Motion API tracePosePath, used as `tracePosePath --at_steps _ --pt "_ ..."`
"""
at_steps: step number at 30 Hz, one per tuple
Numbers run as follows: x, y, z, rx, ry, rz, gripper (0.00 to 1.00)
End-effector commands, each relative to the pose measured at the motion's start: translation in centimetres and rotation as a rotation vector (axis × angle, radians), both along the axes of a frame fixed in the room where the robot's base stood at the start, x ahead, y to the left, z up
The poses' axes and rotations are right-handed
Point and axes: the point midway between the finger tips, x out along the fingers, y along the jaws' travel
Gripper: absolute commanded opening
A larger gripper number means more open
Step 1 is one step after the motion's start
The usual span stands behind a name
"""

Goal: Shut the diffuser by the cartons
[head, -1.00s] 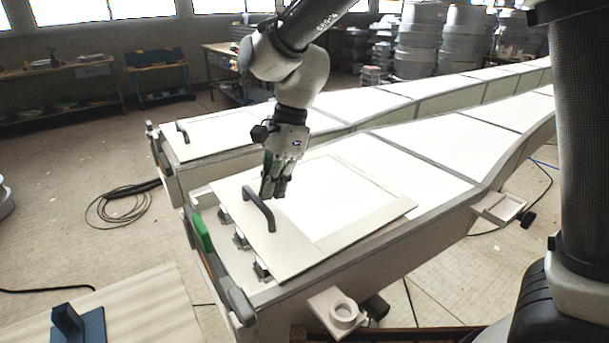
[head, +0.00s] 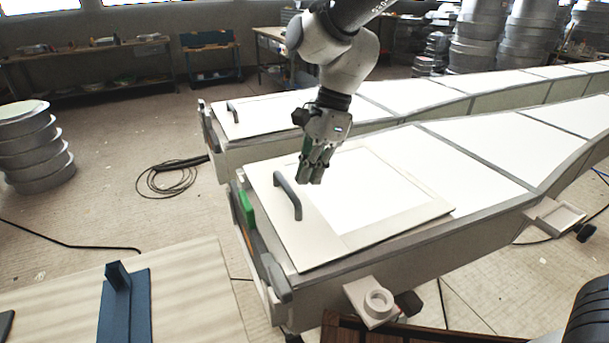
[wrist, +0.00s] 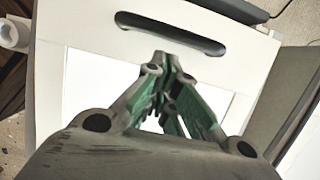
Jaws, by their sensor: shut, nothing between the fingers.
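The near diffuser panel (head: 385,226) is a pale frame around a bright white sheet. It lies flat on the near long lit mould, close to its front end. Its dark grey bar handle (head: 287,195) stands along the panel's left side; in the wrist view the handle (wrist: 170,34) is near the top. My gripper (head: 313,179) is shut and empty just right of the handle, above the panel, with a gap between them. A second diffuser panel with a handle (head: 232,112) lies on the far mould. I see no cartons.
A green and grey lever piece (head: 247,208) sits on the near mould's end. A blue bracket (head: 125,300) lies on a pale board at lower left. A pale holder (head: 370,302) juts from the mould's side. Cable coils (head: 168,180) lie on the floor.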

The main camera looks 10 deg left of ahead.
Motion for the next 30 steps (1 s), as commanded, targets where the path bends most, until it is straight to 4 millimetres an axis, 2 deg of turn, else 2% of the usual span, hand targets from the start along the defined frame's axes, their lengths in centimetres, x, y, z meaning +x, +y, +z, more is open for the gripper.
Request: tracePosePath --at_steps 3,6,12,18,22,25,29,30 --pt "2.1 -2.1 0.6 0.0 -0.002 -0.006 0.0" --pt "2.3 -2.5 3.4 0.002 -0.006 0.0 0.0" --pt "3.1 -3.6 7.5 0.001 -0.005 -0.001 0.0" --pt "3.4 -4.1 9.6 -0.001 -0.003 0.004 0.0" --pt "3.6 -4.2 10.0 0.019 -0.033 0.1 0.0" --pt "3.9 -4.5 9.5 0.04 -0.09 0.281 0.0" --pt "2.9 -7.1 7.2 0.035 -0.158 0.6 0.0" --pt "2.6 -8.6 7.0 0.035 -0.186 0.694 0.0"
